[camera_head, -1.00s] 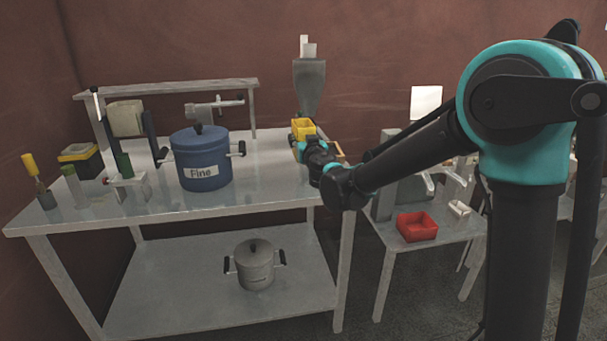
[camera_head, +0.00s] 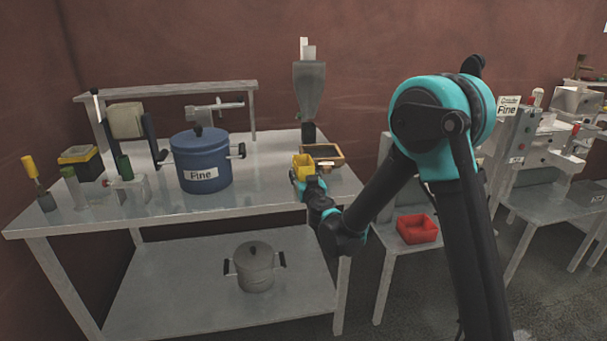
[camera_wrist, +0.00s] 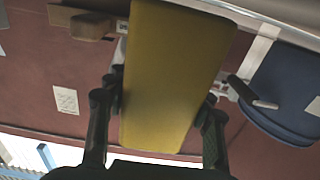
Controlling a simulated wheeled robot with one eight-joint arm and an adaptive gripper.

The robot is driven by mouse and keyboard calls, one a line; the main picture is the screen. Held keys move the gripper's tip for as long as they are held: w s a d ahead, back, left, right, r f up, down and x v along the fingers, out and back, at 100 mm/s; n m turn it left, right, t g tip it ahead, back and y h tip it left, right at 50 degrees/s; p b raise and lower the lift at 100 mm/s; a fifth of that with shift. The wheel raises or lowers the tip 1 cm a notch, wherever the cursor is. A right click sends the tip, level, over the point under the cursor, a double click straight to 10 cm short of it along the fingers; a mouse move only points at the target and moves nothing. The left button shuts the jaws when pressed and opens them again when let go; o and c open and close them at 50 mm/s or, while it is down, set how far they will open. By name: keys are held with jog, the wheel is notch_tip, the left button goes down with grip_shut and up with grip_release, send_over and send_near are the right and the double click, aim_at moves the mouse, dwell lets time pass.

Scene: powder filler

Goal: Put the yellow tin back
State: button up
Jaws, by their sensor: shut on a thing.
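The yellow tin (camera_head: 302,165) is a small open-topped box, upright near the front right of the steel table. In the wrist view the tin (camera_wrist: 173,75) fills the middle, seen on one flat face. My gripper (camera_head: 305,186) is shut on it, with one dark finger on each side; the fingers also show in the wrist view (camera_wrist: 160,100). The tin appears held by the gripper at the table's front edge. Whether its bottom touches the table is hidden.
A wooden-framed tray (camera_head: 322,153) lies right behind the tin, below a grey hopper (camera_head: 309,92). A blue pot labelled Fine (camera_head: 201,160) stands to the left. A red tin (camera_head: 417,228) sits on the lower table at right. Table space between pot and tin is clear.

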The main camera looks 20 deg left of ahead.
jog(key=o, duration=1.4)
jog(key=shift+f, duration=0.1)
jog(key=shift+c, duration=0.2)
jog(key=shift+s+d, duration=0.1)
jog(key=shift+s, duration=0.1)
jog(key=v, duration=1.1)
jog(key=shift+s, duration=0.3)
